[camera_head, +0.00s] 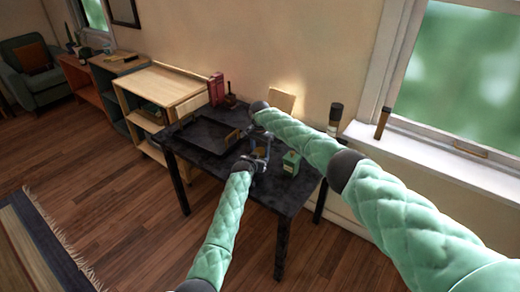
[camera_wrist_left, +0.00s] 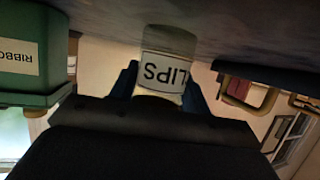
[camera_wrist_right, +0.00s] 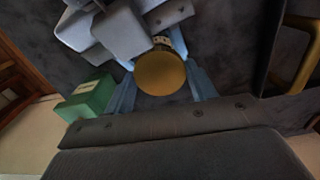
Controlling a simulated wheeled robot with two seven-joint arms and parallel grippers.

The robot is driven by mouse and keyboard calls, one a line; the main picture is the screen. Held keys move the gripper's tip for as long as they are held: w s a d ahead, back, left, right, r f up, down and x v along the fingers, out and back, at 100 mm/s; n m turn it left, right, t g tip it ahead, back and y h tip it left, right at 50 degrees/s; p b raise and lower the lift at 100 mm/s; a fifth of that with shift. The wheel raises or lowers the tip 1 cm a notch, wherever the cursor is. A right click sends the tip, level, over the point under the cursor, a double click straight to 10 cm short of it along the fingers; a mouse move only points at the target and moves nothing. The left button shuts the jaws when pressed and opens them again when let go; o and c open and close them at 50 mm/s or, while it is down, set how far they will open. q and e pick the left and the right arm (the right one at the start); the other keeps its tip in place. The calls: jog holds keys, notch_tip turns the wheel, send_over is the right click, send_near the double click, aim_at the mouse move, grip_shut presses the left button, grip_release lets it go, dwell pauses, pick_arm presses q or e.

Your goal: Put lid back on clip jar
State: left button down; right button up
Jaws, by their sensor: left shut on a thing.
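A clear jar (camera_wrist_left: 168,42) with a white label, showing upside down and reading "LIPS" in part, stands on the dark table. My left gripper (camera_wrist_left: 160,85) is shut on this jar, one blue finger on each side. In the right wrist view a round gold lid (camera_wrist_right: 160,74) is over the jar, with a strip of label showing past its edge. My right gripper (camera_wrist_right: 160,88) points down with its fingers close on both sides of the lid. I cannot tell whether they press on it, or whether the lid is seated. In the head view both grippers meet and hide most of the jar.
A green box labelled "RIBBO..." (camera_head: 291,162) stands close to the right of the grippers. A black tray (camera_head: 199,150) with gold handles lies to the left on the table (camera_head: 178,150). A red object (camera_head: 216,88) and a dark bottle (camera_head: 335,113) stand farther back.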

jog(key=c, duration=0.5)
jog(key=shift+m, duration=1.7)
jog(key=o, duration=1.1)
jog(key=shift+c, duration=0.2)
jog(key=shift+r, duration=2.25)
